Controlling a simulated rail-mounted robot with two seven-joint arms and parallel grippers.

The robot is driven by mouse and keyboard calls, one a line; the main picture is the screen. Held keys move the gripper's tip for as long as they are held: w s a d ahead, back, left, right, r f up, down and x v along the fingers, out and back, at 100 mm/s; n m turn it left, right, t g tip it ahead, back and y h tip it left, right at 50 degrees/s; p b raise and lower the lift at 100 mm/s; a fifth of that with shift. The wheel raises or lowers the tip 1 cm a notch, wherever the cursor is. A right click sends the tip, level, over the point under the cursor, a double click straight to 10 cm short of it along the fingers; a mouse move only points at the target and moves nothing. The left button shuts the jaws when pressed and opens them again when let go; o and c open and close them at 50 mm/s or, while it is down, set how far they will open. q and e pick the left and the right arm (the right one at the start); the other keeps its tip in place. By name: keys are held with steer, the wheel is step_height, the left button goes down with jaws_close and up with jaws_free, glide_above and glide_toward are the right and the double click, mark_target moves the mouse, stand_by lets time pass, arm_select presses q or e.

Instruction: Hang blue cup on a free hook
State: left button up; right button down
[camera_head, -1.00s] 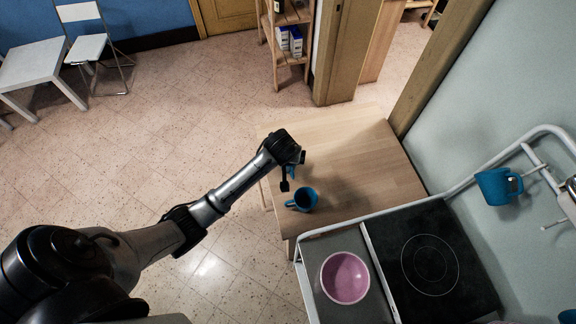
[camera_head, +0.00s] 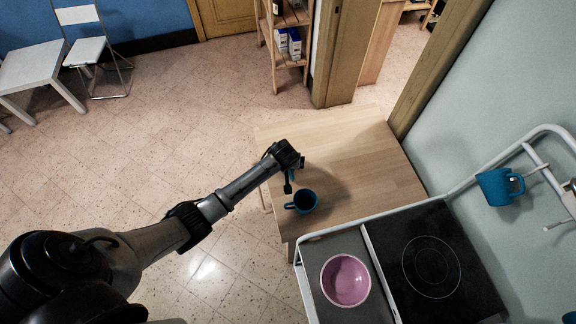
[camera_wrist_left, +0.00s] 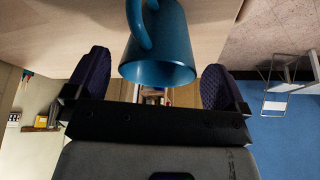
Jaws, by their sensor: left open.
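A blue cup (camera_head: 305,202) stands on the wooden table near its front left corner, its handle pointing left. My left gripper (camera_head: 290,181) is just beside the cup on its far left side. In the left wrist view the blue cup (camera_wrist_left: 163,48) appears upside down between the two open fingers of my left gripper (camera_wrist_left: 155,82), with its handle at the upper left. I cannot tell whether a finger touches it. A second blue cup (camera_head: 494,187) hangs on the white rack (camera_head: 545,132) at the right. My right gripper is not in view.
A pink bowl (camera_head: 345,280) stands on the counter beside the black cooktop (camera_head: 430,266). The rest of the wooden table (camera_head: 365,155) is clear. A wooden shelf (camera_head: 288,60) stands behind. Another blue thing (camera_head: 569,318) is cut off at the lower right corner.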

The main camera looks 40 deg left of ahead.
arm_select(q)
steer(key=shift+x, duration=1.75)
steer(key=shift+c, duration=0.4)
steer(key=c, duration=0.7)
steer(key=shift+c, duration=0.9)
steer(key=shift+r, duration=0.1)
